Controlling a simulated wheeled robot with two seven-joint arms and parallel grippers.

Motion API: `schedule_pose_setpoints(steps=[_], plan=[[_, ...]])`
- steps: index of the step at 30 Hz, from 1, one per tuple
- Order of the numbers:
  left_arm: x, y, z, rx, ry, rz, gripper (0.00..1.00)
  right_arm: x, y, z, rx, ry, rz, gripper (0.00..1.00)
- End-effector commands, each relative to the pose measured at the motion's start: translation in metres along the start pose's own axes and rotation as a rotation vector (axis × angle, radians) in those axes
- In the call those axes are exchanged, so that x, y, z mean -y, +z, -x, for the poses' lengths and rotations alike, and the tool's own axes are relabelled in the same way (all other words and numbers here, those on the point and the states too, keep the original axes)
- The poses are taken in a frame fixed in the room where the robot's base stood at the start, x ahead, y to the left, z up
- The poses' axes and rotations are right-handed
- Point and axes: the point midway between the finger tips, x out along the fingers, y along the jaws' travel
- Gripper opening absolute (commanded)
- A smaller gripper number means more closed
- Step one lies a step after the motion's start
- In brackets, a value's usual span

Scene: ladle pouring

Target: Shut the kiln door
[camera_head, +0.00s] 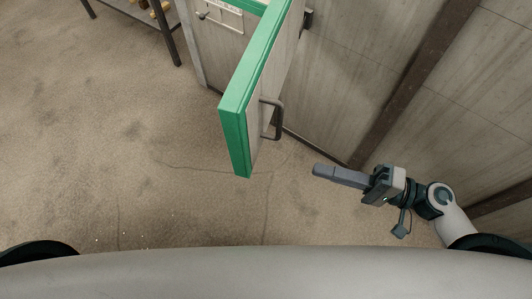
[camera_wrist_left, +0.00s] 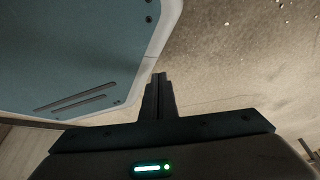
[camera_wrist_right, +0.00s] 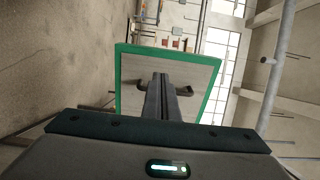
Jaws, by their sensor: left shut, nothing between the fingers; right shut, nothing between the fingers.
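The kiln door (camera_head: 262,75) stands open in the head view, a pale panel with a green edge, swung out from the wall. Its dark bar handle (camera_head: 277,119) is on the right face. My right gripper (camera_head: 316,170) is shut and empty, to the right of the handle and apart from it. The right wrist view shows the door (camera_wrist_right: 130,98) with its green rim ahead, the fingers (camera_wrist_right: 159,78) covering the middle of the handle (camera_wrist_right: 184,88). My left gripper shows only in the left wrist view (camera_wrist_left: 159,78), shut and empty, away from the door.
A grey wall (camera_head: 350,75) with dark posts runs along the right side. A dark-legged shelf (camera_head: 150,15) stands at the top left. The sandy floor (camera_head: 120,130) left of the door is clear. A pale pipe (camera_wrist_right: 280,65) shows in the right wrist view.

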Motion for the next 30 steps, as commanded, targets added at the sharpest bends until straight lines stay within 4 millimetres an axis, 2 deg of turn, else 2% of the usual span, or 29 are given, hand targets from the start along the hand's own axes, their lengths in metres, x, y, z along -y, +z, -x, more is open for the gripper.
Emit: schedule_pose_setpoints(steps=[8, 17, 21, 25, 30], plan=[[0.001, 0.007, 0.003, 0.017, -0.001, 0.0, 0.0, 0.001, -0.001, -0.004, -0.002, 0.0, 0.0, 0.0], [0.005, 0.035, 0.013, 0.09, -0.006, -0.001, 0.0, 0.003, -0.001, -0.026, -0.001, 0.0, 0.001, 0.0], [0.013, 0.067, 0.021, 0.166, -0.014, 0.001, 0.0, 0.002, -0.001, -0.039, -0.003, 0.0, 0.0, 0.0], [0.016, 0.088, 0.029, 0.218, -0.018, 0.002, 0.0, 0.003, -0.001, -0.052, -0.002, 0.0, 0.001, 0.0], [0.02, 0.113, 0.048, 0.285, -0.022, 0.004, 0.0, 0.004, -0.001, -0.077, -0.001, -0.001, 0.001, 0.0]])
